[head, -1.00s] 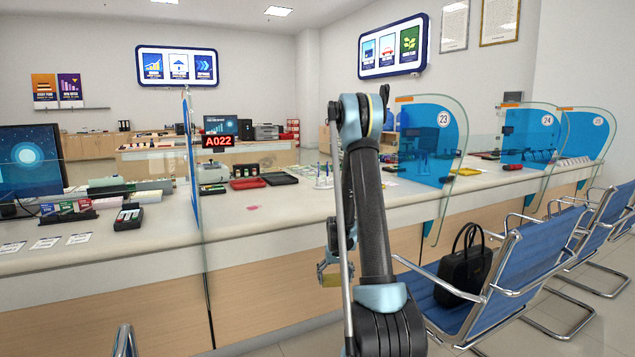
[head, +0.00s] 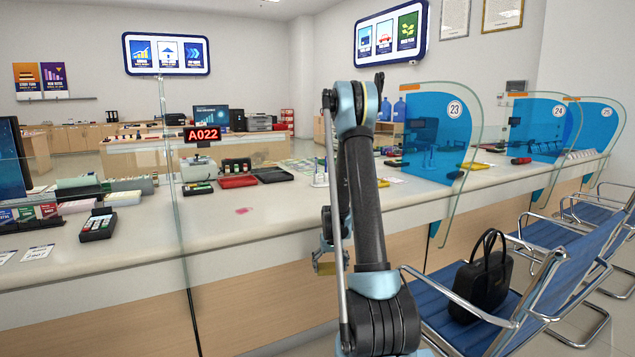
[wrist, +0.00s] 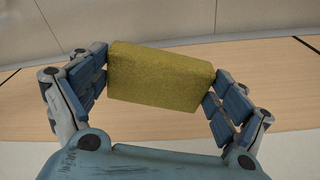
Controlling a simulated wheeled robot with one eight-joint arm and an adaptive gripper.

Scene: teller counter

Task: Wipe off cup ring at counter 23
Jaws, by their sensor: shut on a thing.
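My gripper (wrist: 160,82) is shut on a yellow sponge (wrist: 155,68), which sits between both finger pads in the wrist view. In the head view the sponge (head: 325,268) shows low, partly hidden behind my arm, in front of the wooden counter face. A small pink-red mark (head: 243,210) lies on the pale counter top (head: 270,222), left of my arm. It looks like a smudge; a ring shape cannot be made out. The blue divider with number 23 (head: 455,109) stands on the counter right of my arm. The gripper is apart from the mark.
A clear glass divider (head: 175,190) stands left of the mark. A red tray (head: 238,181), a black tray (head: 272,175) and a card terminal (head: 197,188) lie behind it. Blue chairs (head: 550,285) with a black handbag (head: 483,280) stand at the right. The counter around the mark is clear.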

